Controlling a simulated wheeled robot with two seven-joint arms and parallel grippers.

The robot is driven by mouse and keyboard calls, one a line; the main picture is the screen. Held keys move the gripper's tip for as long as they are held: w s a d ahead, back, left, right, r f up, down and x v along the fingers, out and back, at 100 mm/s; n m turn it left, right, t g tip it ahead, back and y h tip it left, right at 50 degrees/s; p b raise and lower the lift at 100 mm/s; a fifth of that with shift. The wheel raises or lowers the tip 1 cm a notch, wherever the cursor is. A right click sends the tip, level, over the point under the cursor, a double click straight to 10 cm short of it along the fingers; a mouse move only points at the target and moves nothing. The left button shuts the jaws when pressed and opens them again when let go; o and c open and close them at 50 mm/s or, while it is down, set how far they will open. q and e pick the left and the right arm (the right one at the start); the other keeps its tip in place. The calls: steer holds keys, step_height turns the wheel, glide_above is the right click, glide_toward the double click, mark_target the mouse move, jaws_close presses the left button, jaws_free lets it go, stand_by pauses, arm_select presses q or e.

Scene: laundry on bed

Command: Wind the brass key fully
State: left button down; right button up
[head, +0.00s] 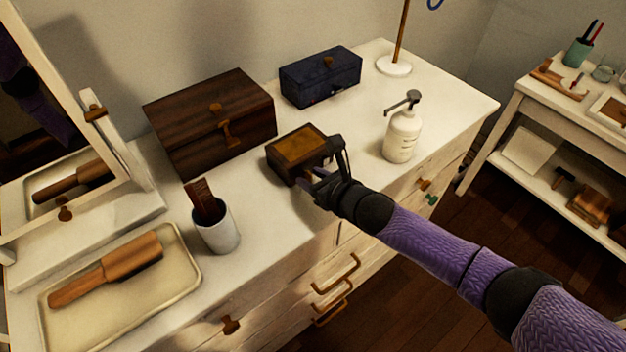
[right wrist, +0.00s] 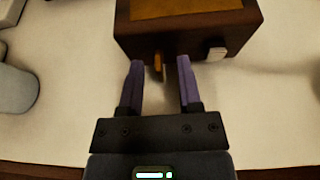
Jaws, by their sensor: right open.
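A small dark wooden box (head: 284,165) with a lighter brown top panel sits on the white dresser top. In the right wrist view the box (right wrist: 187,41) is straight ahead, and the small brass key (right wrist: 158,66) sticks out of its near face. My right gripper (right wrist: 160,63) is open, with one purple finger on each side of the key and visible gaps between. In the head view my right gripper (head: 318,175) is at the box's near side and hides the key. A small pale knob (right wrist: 216,53) is right of the key. My left gripper is out of view.
On the dresser (head: 290,222) are a larger wooden box (head: 185,128), a dark blue box (head: 320,78), a pump bottle (head: 402,138), a cup (head: 216,230) with a brush, and a tray (head: 180,285) with a wooden hairbrush (head: 110,270). A mirror stands at the left.

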jaws_close()
steer(key=shift+m, duration=0.3)
steer(key=m+g+y+b, duration=0.1)
steer(key=m, duration=0.1)
steer(key=shift+d+f+m+y, duration=0.1)
steer(key=shift+d+m+y, duration=0.05)
steer(key=shift+m+y, duration=0.2)
steer(key=shift+w+m+y+b, duration=0.1)
steer(key=shift+m+y+b, duration=0.2)
steer(key=shift+m+y, duration=0.25)
steer(key=shift+m+g, duration=0.3)
jaws_free()
steer(key=shift+d, duration=0.1)
